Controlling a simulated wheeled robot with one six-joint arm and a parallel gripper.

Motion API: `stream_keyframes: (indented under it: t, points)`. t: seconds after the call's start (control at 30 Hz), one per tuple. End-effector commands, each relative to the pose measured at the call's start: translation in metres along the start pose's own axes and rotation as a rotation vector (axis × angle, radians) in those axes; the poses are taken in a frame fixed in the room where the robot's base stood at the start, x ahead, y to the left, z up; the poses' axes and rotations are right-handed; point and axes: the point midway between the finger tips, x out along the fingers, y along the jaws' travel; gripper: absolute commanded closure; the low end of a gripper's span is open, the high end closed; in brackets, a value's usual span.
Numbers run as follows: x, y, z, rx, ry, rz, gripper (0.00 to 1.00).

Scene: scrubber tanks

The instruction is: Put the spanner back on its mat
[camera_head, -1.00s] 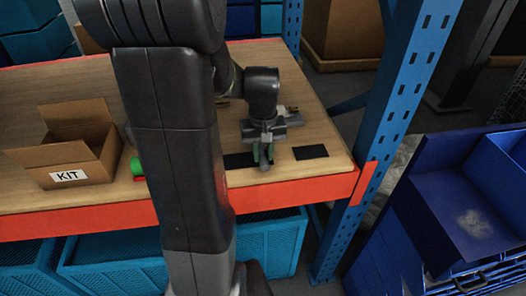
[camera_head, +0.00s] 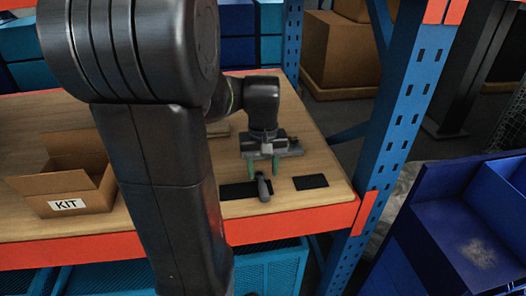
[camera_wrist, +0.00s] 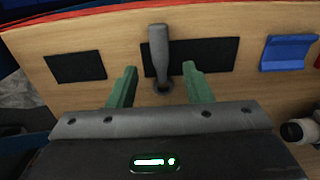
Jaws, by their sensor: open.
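The grey spanner (camera_head: 262,187) is at the right part of a black mat (camera_head: 236,190) near the front edge of the bench. In the wrist view the spanner (camera_wrist: 160,55) crosses the left part of this mat (camera_wrist: 208,54), and its ends reach past the mat's edges. I cannot tell whether it lies fully flat. My gripper (camera_head: 262,165) is open above the spanner's ring end. Its two green fingers in the wrist view (camera_wrist: 157,88) stand apart on either side of the ring end, and nothing is between them in a grip.
A second black mat (camera_head: 311,183) lies bare to the right. An open box marked KIT (camera_head: 75,185) stands at the left. A blue object (camera_wrist: 288,52) lies beyond the spanner's mat in the wrist view. A blue rack post (camera_head: 395,130) rises at the bench's right corner.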

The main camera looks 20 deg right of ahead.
Motion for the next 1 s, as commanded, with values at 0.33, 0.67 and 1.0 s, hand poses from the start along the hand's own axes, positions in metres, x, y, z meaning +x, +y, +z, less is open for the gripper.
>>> stream_keyframes:
  t: [0.33,0.67,1.0]
  points:
    - [-0.06,0.0,0.0,0.0,0.002,0.0,0.55]
    - [-0.068,0.0,0.0,0.0,-0.001,0.0,0.55]
    - [-0.05,0.0,0.001,0.0,-0.004,-0.001,0.55]
